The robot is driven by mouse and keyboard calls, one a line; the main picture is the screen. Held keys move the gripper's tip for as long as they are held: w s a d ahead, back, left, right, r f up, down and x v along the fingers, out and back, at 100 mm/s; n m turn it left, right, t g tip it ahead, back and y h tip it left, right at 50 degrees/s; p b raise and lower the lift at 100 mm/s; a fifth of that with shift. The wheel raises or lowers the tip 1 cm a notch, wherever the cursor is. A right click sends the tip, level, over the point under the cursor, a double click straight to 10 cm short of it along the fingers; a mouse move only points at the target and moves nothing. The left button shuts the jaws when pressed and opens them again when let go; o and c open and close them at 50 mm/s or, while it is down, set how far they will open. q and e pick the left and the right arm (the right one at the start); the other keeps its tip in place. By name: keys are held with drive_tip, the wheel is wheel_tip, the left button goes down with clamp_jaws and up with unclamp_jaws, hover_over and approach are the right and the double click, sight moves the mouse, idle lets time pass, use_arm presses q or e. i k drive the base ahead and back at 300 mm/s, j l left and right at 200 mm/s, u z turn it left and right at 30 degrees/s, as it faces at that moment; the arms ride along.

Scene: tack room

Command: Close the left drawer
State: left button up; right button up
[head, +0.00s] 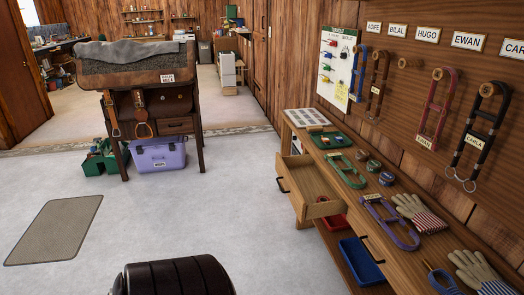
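The left drawer (312,183) is a light wooden drawer in the long workbench on the right. It is pulled well out over the floor, and its inside looks empty. Its front carries a dark handle (282,185). Nearer to me, another dark handle (373,251) sits on the bench front, where the drawer looks shut. Neither of my grippers is in view.
Red (333,217) and blue (361,262) bins sit below the bench. Halters, gloves (420,212) and trays lie on its top (335,150). A saddle stand (125,80) with a purple box (158,154) stands at the back left. The floor before the drawer is clear.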

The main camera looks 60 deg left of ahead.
sight(303, 181)
drive_tip(key=j+u, duration=0.1)
drive_tip(key=u, duration=1.75)
